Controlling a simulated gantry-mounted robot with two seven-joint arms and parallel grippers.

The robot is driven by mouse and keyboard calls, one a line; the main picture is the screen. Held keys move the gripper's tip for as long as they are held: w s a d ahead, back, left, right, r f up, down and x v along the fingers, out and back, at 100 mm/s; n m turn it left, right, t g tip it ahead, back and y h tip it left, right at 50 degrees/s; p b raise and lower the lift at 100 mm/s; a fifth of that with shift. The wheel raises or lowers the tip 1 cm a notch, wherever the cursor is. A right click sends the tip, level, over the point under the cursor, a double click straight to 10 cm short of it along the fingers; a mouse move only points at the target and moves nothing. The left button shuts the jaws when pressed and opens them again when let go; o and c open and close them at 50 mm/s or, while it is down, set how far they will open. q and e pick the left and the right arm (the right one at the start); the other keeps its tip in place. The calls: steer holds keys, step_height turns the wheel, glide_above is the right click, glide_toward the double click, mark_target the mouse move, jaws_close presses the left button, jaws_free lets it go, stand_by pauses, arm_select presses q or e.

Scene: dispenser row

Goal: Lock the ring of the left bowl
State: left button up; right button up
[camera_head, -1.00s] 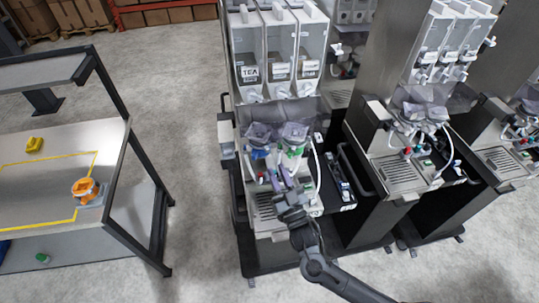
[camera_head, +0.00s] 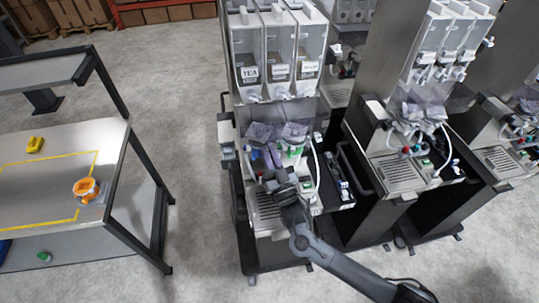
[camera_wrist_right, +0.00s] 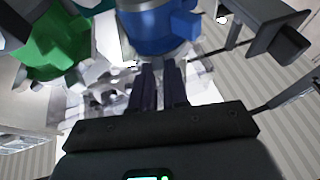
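The left bowl (camera_head: 258,132) is a clear, greyish bowl at the front of the nearest dispenser, with a blue ring (camera_head: 254,153) under it. In the right wrist view, the blue ring (camera_wrist_right: 160,28) fills the top middle. My right gripper (camera_head: 272,158) is just right of and below the blue ring. In the right wrist view, the dark fingers (camera_wrist_right: 160,68) are parted by a narrow gap with nothing seen between them. Their tips point at the blue ring; whether they touch it I cannot tell. My left gripper is not in view.
The right bowl (camera_head: 294,131) has a green ring (camera_head: 297,151), also at the left of the wrist view (camera_wrist_right: 52,45). A white hose (camera_head: 316,165) hangs on the right. A drip tray (camera_head: 264,209) lies below. A table (camera_head: 40,205) stands far left.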

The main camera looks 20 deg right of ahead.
jaws_close()
steer(key=m+h, duration=0.1)
steer(key=h, duration=0.1)
steer(key=a+m+h+b, duration=0.1)
steer(key=a+h+b, duration=0.1)
steer(key=h, duration=0.1)
steer(key=shift+w+f+m+h, duration=0.1)
steer(key=shift+f+m+h, duration=0.1)
steer(key=shift+m+h, duration=0.15)
steer(key=m+h+b, duration=0.1)
steer(key=a+m+g+h+b, duration=0.1)
steer(key=h+b, duration=0.1)
steer(key=shift+w+a+g+h, duration=0.15)
steer(key=shift+w+g+h, duration=0.05)
steer(key=shift+g+h, duration=0.1)
steer(key=shift+w+a+r+m+g+h+b, duration=0.1)
steer(key=shift+a+r+m+g+h+b, duration=0.1)
steer(key=shift+m+g+h+b, duration=0.4)
steer(key=shift+h, duration=0.25)
steer(key=shift+o, duration=2.1)
jaws_free()
